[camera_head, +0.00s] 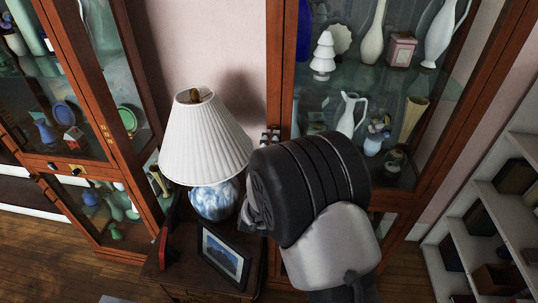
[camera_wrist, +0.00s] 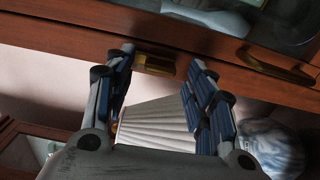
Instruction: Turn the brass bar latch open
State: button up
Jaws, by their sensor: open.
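The brass bar latch (camera_wrist: 155,63) shows in the wrist view as a short brass piece on the reddish wooden frame of the glass cabinet. My gripper (camera_wrist: 162,58) is open, with its fingertips at either side of the latch. A gap shows on both sides, and I cannot tell whether either finger touches it. A longer curved brass handle (camera_wrist: 275,68) is on the same frame to the right. In the head view my dark wrist is in front of the cabinet (camera_head: 279,60) and hides the latch and most of the gripper.
A table lamp (camera_head: 205,135) with a pleated white shade stands close left of my wrist, on a small wooden table with a framed picture (camera_head: 223,255). Glass and ceramics fill the cabinet shelves. Another cabinet (camera_head: 130,110) is at left, white shelves (camera_head: 490,215) at right.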

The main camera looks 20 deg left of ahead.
jog(key=v, duration=1.1)
jog(key=shift+s, duration=0.25)
jog(key=shift+d, duration=0.15)
jog(key=d+r+m+g+b, duration=0.1)
jog(key=d+r+m+g, duration=0.2)
jog(key=d+m, duration=0.3)
jog(key=d+r+m+g+b, duration=0.1)
jog(key=d+r+m+g, duration=0.25)
jog(key=d, duration=0.45)
jog(key=s+d+f+m+g+h+b, duration=0.1)
jog(key=s+d+m, duration=0.4)
jog(key=s+d, duration=0.5)
jog(key=s+d+f+m+g+h+b, duration=0.1)
jog(key=s+d+m+g+h, duration=0.2)
jog(key=s+d, duration=0.7)
jog(key=s+m+g, duration=0.2)
jog(key=s+m, duration=0.1)
jog(key=s, duration=0.1)
jog(key=shift+s+d, duration=0.3)
jog(key=shift+d, duration=0.1)
jog(key=shift+g, duration=0.25)
jog(key=shift+c, duration=0.5)
